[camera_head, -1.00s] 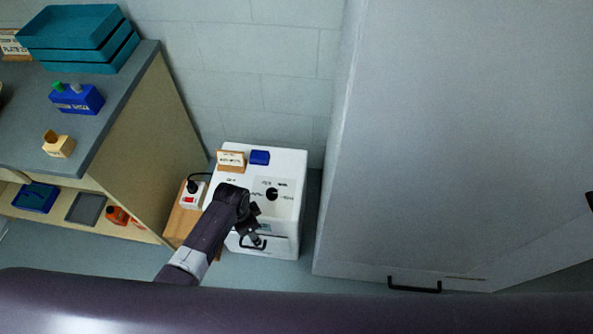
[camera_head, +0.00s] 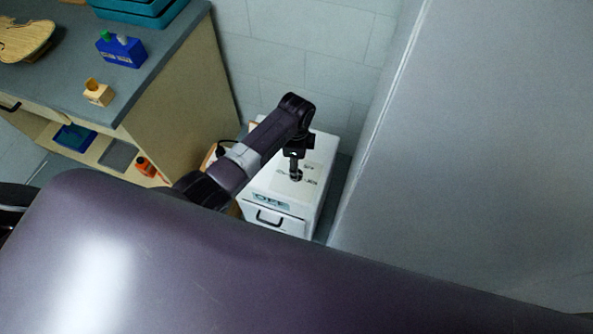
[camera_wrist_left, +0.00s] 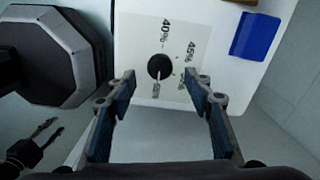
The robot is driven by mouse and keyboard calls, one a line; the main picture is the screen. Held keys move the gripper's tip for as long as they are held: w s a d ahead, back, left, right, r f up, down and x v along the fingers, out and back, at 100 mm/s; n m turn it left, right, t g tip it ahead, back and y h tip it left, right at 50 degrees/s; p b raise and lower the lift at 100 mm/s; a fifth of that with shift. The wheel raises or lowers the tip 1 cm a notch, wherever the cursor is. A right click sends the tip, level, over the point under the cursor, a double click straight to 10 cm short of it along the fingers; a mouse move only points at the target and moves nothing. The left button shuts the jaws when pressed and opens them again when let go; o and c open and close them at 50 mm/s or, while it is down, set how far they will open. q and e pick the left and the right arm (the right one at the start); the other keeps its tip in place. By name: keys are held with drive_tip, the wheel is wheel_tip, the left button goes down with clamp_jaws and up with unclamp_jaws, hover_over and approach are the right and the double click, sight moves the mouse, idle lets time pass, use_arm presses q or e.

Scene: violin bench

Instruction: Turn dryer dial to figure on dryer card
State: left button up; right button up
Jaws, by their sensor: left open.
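The dryer (camera_head: 285,207) is a white box on the floor with a dark handle and a front display that seems to read OFF. In the left wrist view its round black dial (camera_wrist_left: 160,67) sits on a pale plate with printed figures, 40% and 45% among them. The dial's white pointer line points to the picture's lower side. My left gripper (camera_head: 296,176) is over the dryer top; in the wrist view its open fingers (camera_wrist_left: 160,88) straddle the dial's line, empty. The dryer card is hidden. What looks like my right gripper (camera_wrist_left: 48,135) shows small at the lower left.
A blue block (camera_wrist_left: 255,37) lies on the dryer top. A tall grey cabinet (camera_head: 470,150) stands close on the right. A workbench (camera_head: 175,100) on the left holds a blue box (camera_head: 121,50), a small cream holder (camera_head: 98,93) and a violin body (camera_head: 25,40).

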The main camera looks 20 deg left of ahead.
use_arm(q)
wheel_tip(320, 180, down, 5)
drive_tip(key=shift+f+b, duration=0.1)
drive_tip(key=shift+b, duration=0.45)
drive_tip(key=shift+c, duration=0.2)
drive_tip(key=c, duration=1.1)
